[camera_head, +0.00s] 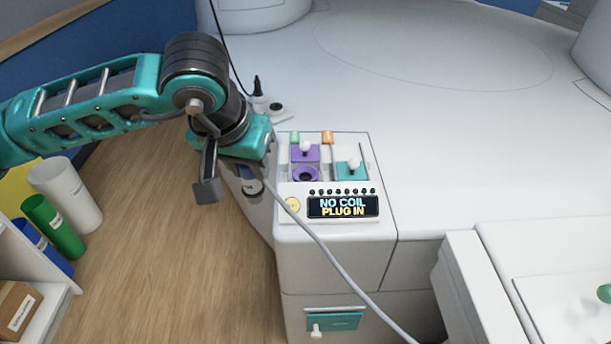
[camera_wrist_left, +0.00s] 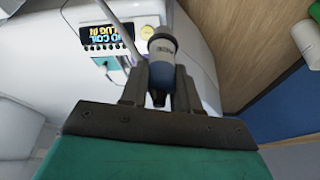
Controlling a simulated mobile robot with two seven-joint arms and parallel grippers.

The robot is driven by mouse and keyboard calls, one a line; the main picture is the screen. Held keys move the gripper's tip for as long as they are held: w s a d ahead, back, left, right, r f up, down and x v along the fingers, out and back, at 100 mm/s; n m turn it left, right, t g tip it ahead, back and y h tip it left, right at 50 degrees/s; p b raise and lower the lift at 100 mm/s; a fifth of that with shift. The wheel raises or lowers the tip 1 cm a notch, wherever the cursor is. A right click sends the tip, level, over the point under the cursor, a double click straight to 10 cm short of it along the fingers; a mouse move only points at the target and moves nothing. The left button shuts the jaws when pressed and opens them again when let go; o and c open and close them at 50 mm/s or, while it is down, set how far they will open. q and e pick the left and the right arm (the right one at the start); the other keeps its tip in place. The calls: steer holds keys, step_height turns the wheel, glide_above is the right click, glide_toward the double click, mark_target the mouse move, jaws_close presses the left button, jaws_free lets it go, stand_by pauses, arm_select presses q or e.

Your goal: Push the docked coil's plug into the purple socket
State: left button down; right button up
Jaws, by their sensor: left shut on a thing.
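The purple socket (camera_head: 305,174) is a dark round hole in a purple ring on the white console panel, below a purple block with a white knob. My left gripper (camera_head: 230,184) is to the left of the panel, apart from the socket, over the console's edge. In the left wrist view its two fingers are shut on the plug (camera_wrist_left: 162,62), a cylinder with a dark collar, a pale labelled band and a dark blue lower part. The grey cable (camera_head: 320,248) runs from near the gripper down to the right. My right gripper is not in view.
The panel's display (camera_head: 342,206) reads "NO COIL PLUG IN". A teal block with a white knob (camera_head: 351,167) is right of the socket. A dark-tipped bottle (camera_head: 257,92) stands behind. Rolls (camera_head: 66,196) and a shelf are at left. The white top at right is broadly clear.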

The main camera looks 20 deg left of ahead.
arm_select(q)
steer(key=shift+r, duration=0.7)
steer(key=shift+r+p, duration=0.3)
steer(key=shift+r, duration=2.5)
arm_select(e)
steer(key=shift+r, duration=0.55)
arm_select(q)
steer(key=w+d, duration=0.3)
steer(key=w, duration=1.6)
steer(key=shift+w+d, duration=0.2)
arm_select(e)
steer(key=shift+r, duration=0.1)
